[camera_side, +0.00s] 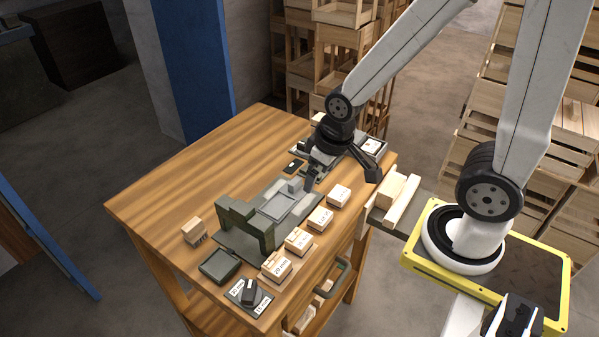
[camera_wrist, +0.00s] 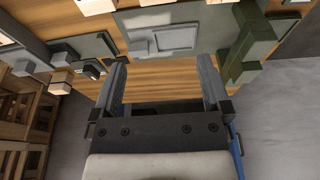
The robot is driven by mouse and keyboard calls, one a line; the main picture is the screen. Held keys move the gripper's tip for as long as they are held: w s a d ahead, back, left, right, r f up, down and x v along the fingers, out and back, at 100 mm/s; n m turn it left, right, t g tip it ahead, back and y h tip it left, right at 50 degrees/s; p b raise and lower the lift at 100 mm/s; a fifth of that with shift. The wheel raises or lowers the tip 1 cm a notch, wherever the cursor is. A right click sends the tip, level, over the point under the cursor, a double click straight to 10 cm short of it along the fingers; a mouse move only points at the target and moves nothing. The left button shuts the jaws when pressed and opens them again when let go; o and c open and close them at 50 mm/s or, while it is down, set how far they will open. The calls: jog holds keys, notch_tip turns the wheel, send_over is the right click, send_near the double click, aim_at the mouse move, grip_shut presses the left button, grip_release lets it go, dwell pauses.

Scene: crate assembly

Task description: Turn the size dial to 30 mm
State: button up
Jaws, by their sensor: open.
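The size dial (camera_side: 249,293) is a black knob on a small dark plate at the near front corner of the table in the side view. The plate has two white labels, one at its left and one at its lower right; their print is too small to read surely. The knob's exact pointing is hard to tell. My gripper (camera_side: 311,180) is over the far part of the table, well away from the dial. In the wrist view my gripper (camera_wrist: 162,75) has its two fingers wide apart with nothing between them. The dial does not show in the wrist view.
A dark green fixture (camera_side: 247,224) stands mid-table, with a grey plate behind it. Several labelled wooden blocks (camera_side: 298,240) line the right edge. A dark square tray (camera_side: 219,266) lies behind the dial. A small block (camera_side: 194,231) sits to the left. The table's left part is clear.

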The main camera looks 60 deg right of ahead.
jog(key=c, duration=0.3)
jog(key=m+g+y, duration=0.4)
jog(key=m+g, duration=0.1)
jog(key=m, duration=0.7)
send_near(249, 290)
jog(key=f, duration=0.1)
jog(key=shift+c, duration=0.2)
jog(key=shift+s+a+f, duration=0.1)
jog(key=shift+a, duration=0.2)
jog(key=shift+x, duration=3.85)
